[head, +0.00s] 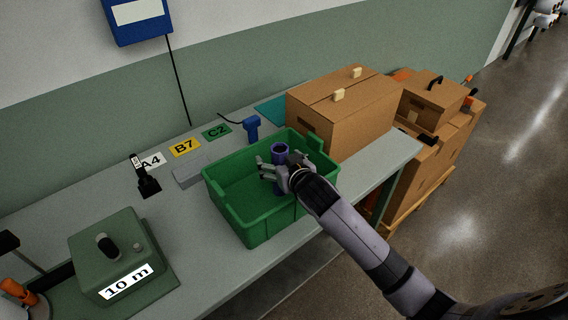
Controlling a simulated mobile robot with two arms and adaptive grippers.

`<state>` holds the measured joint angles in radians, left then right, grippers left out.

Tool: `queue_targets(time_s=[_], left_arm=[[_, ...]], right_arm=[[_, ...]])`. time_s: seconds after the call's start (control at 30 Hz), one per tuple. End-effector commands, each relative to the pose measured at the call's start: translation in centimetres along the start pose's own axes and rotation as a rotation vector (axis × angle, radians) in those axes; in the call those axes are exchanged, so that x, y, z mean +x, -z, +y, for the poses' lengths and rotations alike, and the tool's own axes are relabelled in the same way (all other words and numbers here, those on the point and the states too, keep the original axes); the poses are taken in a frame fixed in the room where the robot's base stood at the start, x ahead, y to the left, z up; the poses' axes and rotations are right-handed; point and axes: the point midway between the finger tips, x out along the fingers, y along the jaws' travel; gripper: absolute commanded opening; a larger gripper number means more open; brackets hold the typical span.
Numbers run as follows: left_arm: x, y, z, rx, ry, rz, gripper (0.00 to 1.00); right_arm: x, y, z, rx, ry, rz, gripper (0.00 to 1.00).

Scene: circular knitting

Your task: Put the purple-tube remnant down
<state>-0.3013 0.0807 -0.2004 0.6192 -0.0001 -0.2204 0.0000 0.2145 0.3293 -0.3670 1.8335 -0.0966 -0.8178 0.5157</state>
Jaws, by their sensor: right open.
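The purple-tube remnant (280,152) stands roughly upright inside the green crate (250,227), near its right end. My right gripper (272,171) reaches into the crate from the right, with its fingers beside the tube. Its jaws are open around the tube. The tube's lower part is partly hidden by the gripper, and I cannot tell whether a finger touches it. My left gripper is not in view.
A large cardboard box (345,112) stands behind and right of the crate. A blue handheld device (252,128) stands behind it. A green box labelled 10 m (110,254) sits at front left. The crate's left part is empty.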

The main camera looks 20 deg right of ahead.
Motion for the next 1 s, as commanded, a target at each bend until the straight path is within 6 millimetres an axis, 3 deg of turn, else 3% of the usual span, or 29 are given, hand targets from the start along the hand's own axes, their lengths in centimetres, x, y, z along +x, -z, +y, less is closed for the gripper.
queue_targets(time_s=[0.17, 0.6, 0.8, 1.0], left_arm=[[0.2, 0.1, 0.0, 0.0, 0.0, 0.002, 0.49], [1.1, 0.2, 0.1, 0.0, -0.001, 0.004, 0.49], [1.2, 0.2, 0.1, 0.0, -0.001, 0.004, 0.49], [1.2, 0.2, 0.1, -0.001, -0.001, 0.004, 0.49]], right_arm=[[-1.8, -0.1, 0.0, 0.001, 0.001, 0.002, 0.8], [-10.0, -0.1, 0.0, 0.001, 0.001, 0.001, 0.8], [-11.7, 0.0, 0.0, 0.0, 0.0, 0.001, 0.8], [-12.0, 0.1, 0.0, 0.0, 0.0, 0.001, 0.8]])
